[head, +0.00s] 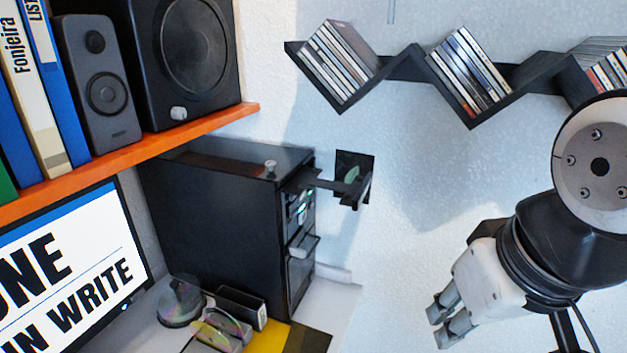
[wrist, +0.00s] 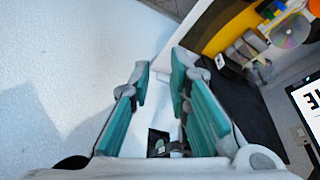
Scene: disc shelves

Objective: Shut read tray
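A black computer tower (head: 220,220) stands on the white desk at the left of the head view. A dark drive tray (head: 325,184) sticks out from the upper part of its front, with its front plate (head: 360,192) away from the tower. A small dark square with a pale green round patch shows just behind the tray; I cannot tell whether it is part of it. My gripper (head: 449,318) is low at the right, well apart from the tray. In the wrist view my gripper (wrist: 160,72) is open and empty. A small dark object (wrist: 158,143), perhaps the tray, shows between its fingers.
A zigzag wall shelf (head: 400,68) holds disc cases above. An orange shelf (head: 130,160) with speakers and binders overhangs the tower. A disc spindle (head: 181,300) and a monitor (head: 70,270) stand at lower left. The space between gripper and tower is clear.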

